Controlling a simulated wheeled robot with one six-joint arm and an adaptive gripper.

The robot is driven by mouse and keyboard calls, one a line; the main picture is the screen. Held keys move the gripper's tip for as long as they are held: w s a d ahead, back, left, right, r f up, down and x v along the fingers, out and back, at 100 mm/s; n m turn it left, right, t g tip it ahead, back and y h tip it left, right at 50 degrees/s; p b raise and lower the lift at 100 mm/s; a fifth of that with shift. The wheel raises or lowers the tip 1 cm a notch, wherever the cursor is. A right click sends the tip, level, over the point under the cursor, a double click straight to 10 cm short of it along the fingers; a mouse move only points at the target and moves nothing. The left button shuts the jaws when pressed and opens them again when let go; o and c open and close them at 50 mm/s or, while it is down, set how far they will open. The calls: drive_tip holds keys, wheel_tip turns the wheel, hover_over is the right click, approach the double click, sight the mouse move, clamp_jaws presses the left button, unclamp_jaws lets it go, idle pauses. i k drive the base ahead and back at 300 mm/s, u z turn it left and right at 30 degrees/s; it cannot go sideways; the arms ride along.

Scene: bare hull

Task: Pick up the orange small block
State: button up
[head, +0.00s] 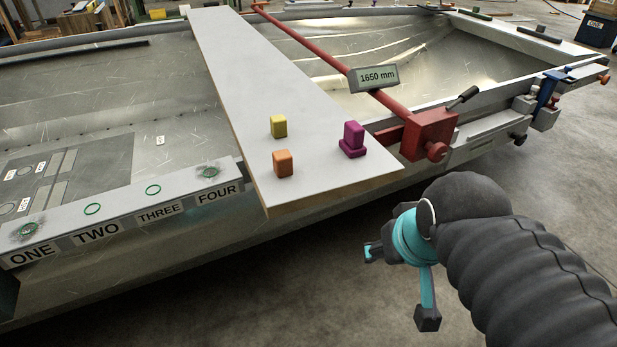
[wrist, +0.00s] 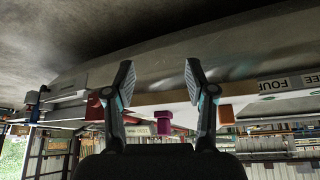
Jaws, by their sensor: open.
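The orange small block (head: 283,164) stands upright on the near end of the pale plank (head: 290,115) in the head view. In the wrist view, which looks upside down, the orange block (wrist: 226,114) shows just right of the right finger. My gripper (head: 400,286) is open and empty, low and to the right of the plank's near end, well apart from the block. In the wrist view my gripper (wrist: 158,82) has its two fingers spread, with nothing between the tips.
A yellow block (head: 279,126) stands behind the orange one. A magenta piece (head: 353,139) stands to its right. A red clamp (head: 428,133) with a bar labelled 1650 mm borders the plank's right. The numbered ledge (head: 130,205) lies left. Open floor lies below my gripper.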

sight(283, 159)
drive_tip(key=z, duration=2.4)
drive_tip(key=k, duration=1.35)
drive_tip(key=u, duration=0.75)
